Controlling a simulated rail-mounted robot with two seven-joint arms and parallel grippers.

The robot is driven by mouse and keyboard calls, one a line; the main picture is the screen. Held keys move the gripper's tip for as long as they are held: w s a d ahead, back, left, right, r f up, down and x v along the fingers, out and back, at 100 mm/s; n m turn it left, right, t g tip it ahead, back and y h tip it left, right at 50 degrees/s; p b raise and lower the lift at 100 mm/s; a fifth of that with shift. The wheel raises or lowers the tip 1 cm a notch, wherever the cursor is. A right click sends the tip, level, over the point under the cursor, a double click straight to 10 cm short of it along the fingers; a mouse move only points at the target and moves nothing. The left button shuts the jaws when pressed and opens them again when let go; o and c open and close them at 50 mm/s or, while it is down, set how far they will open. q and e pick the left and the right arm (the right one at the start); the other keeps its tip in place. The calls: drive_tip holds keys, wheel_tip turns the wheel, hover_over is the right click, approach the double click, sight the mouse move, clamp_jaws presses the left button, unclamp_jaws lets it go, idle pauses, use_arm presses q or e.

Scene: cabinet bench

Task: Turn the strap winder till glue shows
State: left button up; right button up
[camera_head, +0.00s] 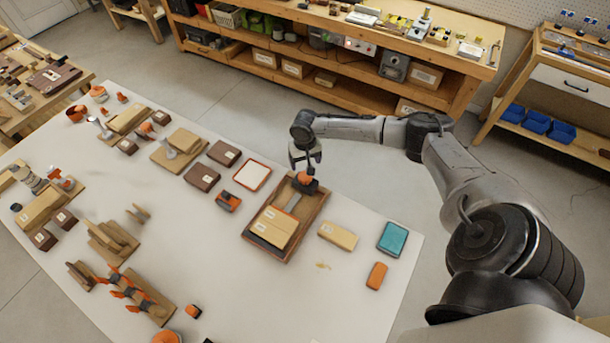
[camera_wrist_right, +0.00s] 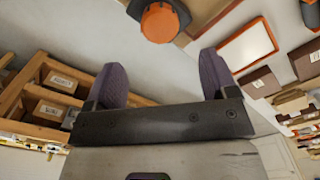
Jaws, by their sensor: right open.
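The strap winder, with an orange knob (camera_head: 305,178) on top, sits at the far end of a brown wooden tray (camera_head: 258,240) on the white table. A grey strap (camera_head: 292,203) runs from it towards a light wooden block (camera_head: 274,226) in the same tray. My right gripper (camera_head: 306,158) is just beyond and above the knob. In the right wrist view the gripper (camera_wrist_right: 165,85) is open and empty, with the knob (camera_wrist_right: 160,22) ahead of its fingertips, apart from them. I see no glue; the joint faces are too small to tell. My left gripper is not in view.
A white orange-rimmed pad (camera_head: 252,175) and an orange-black tool (camera_head: 228,201) lie left of the tray. A wooden block (camera_head: 338,235), a teal box (camera_head: 392,238) and an orange block (camera_head: 376,275) lie right.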

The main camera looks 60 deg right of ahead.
sight(305, 175)
wheel_tip(305, 175, down, 7)
drive_tip(key=shift+b, duration=0.4)
drive_tip(key=shift+f, duration=0.8)
drive_tip(key=c, duration=0.9)
drive_tip(key=shift+r, duration=0.15)
drive_tip(key=m+p, duration=0.3)
drive_tip(key=p, duration=0.2)
drive_tip(key=shift+r+m+p, duration=0.15)
drive_tip(key=shift+m+p, duration=0.8)
drive_tip(key=shift+m, duration=0.05)
drive_tip(key=shift+f+m, duration=0.3)
